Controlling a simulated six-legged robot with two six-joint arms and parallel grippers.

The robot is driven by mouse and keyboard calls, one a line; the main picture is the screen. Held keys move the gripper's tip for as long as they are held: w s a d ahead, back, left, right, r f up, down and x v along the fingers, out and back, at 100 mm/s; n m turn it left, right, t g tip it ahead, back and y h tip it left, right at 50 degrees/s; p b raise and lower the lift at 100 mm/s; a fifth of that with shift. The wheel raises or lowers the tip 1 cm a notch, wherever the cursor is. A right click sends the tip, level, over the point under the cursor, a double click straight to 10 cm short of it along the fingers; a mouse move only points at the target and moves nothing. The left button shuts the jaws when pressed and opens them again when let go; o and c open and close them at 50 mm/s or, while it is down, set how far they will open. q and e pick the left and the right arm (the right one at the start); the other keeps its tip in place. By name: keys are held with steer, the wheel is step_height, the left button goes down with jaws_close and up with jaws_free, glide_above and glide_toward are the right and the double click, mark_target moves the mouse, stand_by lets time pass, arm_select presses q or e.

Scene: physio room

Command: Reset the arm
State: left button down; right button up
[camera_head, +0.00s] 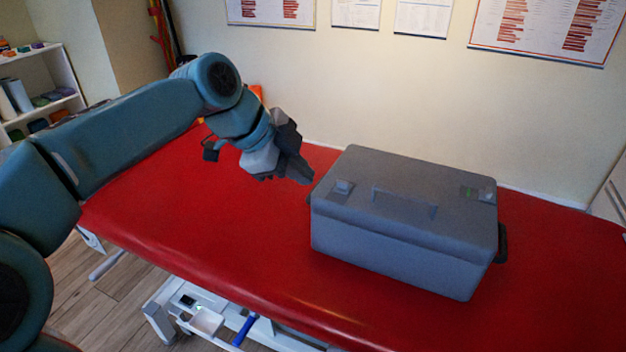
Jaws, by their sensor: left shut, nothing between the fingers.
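My left arm comes in from the left and reaches over the red treatment table (200,230). My left gripper (304,178) is shut and empty, with its tips pointing right and down. The tips are close to the upper left corner of a grey case (400,245). I cannot tell from this one view whether they touch it. The case stands on the table with its lid closed, two latches and a handle on top. My right gripper is not in view.
A white shelf (62,72) with small items stands at the far left. Posters (548,28) hang on the wall behind the table. The table top is bare left of the case and at its right end. A white table frame (160,318) shows below.

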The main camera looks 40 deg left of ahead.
arm_select(q)
steer(key=shift+s+a+r, duration=0.1)
steer(key=shift+s+r, duration=0.25)
steer(key=shift+r, duration=0.3)
